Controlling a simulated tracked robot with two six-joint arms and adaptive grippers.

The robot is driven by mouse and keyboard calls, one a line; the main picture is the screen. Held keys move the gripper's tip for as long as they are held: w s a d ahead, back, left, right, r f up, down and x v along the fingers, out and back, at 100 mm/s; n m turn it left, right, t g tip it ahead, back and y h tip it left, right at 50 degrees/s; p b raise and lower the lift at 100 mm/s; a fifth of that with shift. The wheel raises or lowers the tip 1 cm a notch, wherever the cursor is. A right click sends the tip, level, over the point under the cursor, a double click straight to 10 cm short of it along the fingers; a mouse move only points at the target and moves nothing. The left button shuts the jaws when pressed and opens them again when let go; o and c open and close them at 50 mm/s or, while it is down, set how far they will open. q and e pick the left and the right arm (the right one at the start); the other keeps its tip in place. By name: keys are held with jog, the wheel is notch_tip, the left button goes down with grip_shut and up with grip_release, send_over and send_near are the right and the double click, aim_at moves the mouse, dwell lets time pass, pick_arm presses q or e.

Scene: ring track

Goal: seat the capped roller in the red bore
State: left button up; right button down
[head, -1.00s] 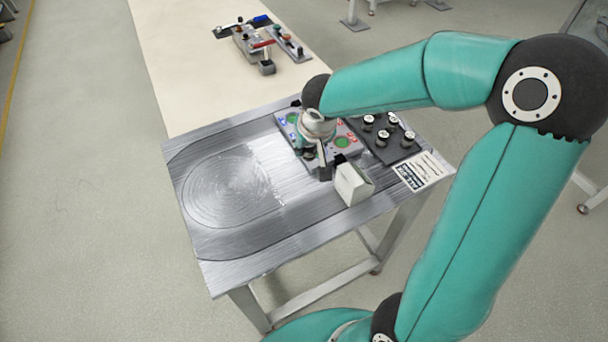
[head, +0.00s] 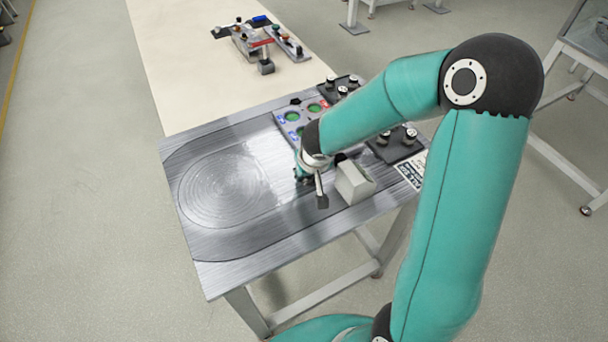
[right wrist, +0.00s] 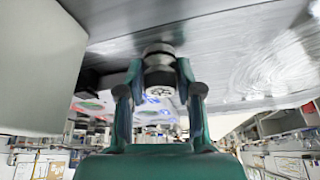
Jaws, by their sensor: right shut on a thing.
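My right gripper (head: 303,177) is low over the bare metal of the table, in front of the bore plate (head: 279,113). In the right wrist view the gripper (right wrist: 159,85) is shut on a short roller (right wrist: 158,62) with dark and bright metal bands, probably the capped roller. The roller's far end is close to the metal surface; I cannot tell whether it touches. The plate has bores with green insides and red and blue marks. My forearm hides part of the plate, and I cannot tell which bore is red. My left gripper is not in view.
A pale block (head: 354,182) stands just right of the gripper. A dark tray (head: 384,152) with several capped rollers lies behind it, partly hidden by my arm. A printed card (head: 410,172) lies at the right edge. The table's left side, with its round groove, is clear.

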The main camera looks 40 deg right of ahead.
jog(key=shift+f, duration=0.1)
jog(key=c, duration=0.8)
grip_release()
jog(key=shift+o, duration=0.2)
